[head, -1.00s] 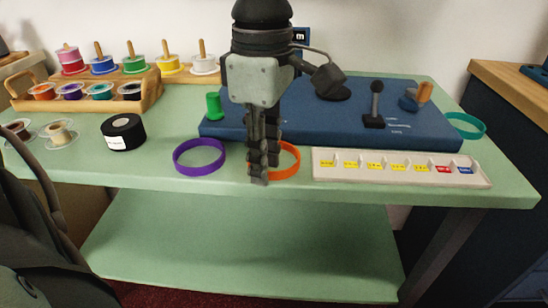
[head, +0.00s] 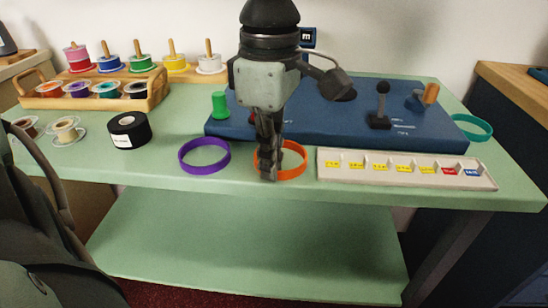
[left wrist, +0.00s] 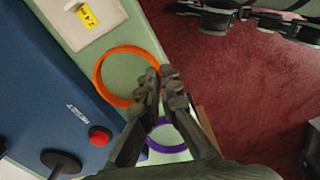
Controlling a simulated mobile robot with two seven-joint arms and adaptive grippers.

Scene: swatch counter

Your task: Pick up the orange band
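A purple band (head: 204,168) lies just left on the counter (head: 180,200). A white tray of labelled swatches (head: 325,170) lies to the right. Black tape (head: 128,131) stands at left.

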